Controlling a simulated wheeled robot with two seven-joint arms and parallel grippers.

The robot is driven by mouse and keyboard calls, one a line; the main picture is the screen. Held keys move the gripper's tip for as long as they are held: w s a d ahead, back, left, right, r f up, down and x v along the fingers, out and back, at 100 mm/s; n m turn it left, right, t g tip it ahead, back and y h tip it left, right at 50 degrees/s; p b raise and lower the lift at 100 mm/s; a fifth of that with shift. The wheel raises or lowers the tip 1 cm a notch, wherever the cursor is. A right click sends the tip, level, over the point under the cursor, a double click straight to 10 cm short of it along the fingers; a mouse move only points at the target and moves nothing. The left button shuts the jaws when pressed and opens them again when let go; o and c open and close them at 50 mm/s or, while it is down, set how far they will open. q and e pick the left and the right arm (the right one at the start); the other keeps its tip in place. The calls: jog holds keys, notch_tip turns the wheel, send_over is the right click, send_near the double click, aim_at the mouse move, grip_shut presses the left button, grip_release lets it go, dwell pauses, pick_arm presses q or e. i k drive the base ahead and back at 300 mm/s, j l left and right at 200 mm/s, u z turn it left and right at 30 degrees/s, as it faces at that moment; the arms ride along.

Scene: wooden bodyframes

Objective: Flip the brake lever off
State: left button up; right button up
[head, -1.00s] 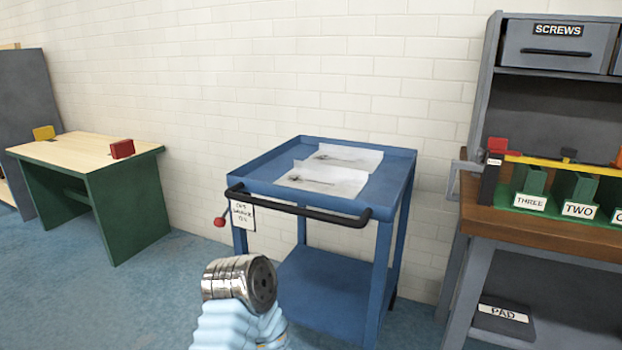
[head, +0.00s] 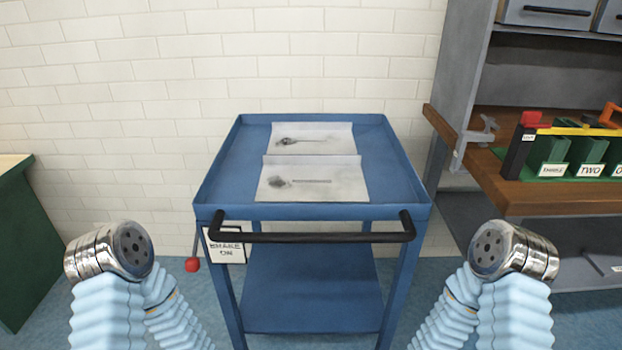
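The brake lever (head: 193,264) has a red knob and hangs down at the front left leg of the blue cart (head: 210,190). Beside it, a white sign (head: 226,247) on the cart reads "BRAKE ON", its top edge partly behind the black handle. Both of my arms show at the bottom, one on each side of the cart, with metal wrist ends raised. The lever is to the right of my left arm's wrist, apart from it. Neither gripper's fingers can be seen.
The cart has a black push handle (head: 312,237) across its front and two printed sheets (head: 312,180) on top. A wooden workbench (head: 535,197) with green labelled bins stands at right. A green desk (head: 20,245) is at left. A white brick wall is behind.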

aim_at(192, 264)
jog(key=i, duration=0.2)
jog(key=k+j+u, duration=0.15)
jog(key=k, duration=0.4)
jog(key=k+j+u, duration=0.2)
jog(key=k, duration=0.35)
jog(key=k+j+u, duration=0.15)
jog(key=k, duration=0.4)
